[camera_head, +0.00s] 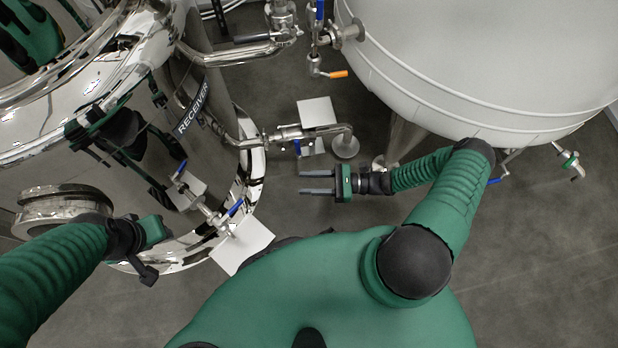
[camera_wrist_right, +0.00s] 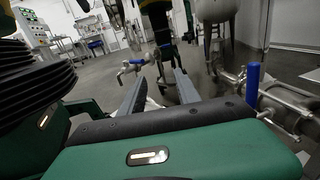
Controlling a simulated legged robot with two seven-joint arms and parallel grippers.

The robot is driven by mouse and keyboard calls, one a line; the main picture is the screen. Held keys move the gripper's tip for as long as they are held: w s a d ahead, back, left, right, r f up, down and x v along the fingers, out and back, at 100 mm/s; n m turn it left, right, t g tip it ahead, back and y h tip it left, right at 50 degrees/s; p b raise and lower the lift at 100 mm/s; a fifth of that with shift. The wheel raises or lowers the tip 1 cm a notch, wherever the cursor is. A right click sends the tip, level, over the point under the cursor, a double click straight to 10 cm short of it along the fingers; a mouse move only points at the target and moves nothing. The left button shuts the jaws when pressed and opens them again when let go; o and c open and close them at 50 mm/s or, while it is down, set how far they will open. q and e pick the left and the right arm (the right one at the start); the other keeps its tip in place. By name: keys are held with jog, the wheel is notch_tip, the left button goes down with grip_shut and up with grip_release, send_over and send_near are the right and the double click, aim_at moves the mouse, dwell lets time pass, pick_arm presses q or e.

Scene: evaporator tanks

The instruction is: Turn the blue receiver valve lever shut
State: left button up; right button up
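The shiny receiver tank (camera_head: 178,110), labelled RECEIVER, stands on the left in the head view. A blue lever (camera_head: 297,147) sits upright on the steel pipe valve right of the tank. It shows large at the right in the wrist view (camera_wrist_right: 253,84). Another blue lever (camera_head: 236,207) is on a valve at the tank's front, and farther off in the wrist view (camera_wrist_right: 137,62). I cannot tell which is the receiver valve lever. My right gripper (camera_head: 302,182) is open and empty, just below the pipe valve, fingers pointing left. My left gripper (camera_head: 150,232) is near the tank's front; its fingers are unclear.
White plates (camera_head: 317,112) and (camera_head: 241,246) lie by the two valves. A large pale tank (camera_head: 490,60) fills the upper right. An orange-handled valve (camera_head: 338,74) hangs beside it. Grey floor (camera_head: 545,255) is open at the lower right.

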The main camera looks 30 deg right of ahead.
jog(key=shift+s, duration=0.25)
jog(key=shift+c, duration=0.3)
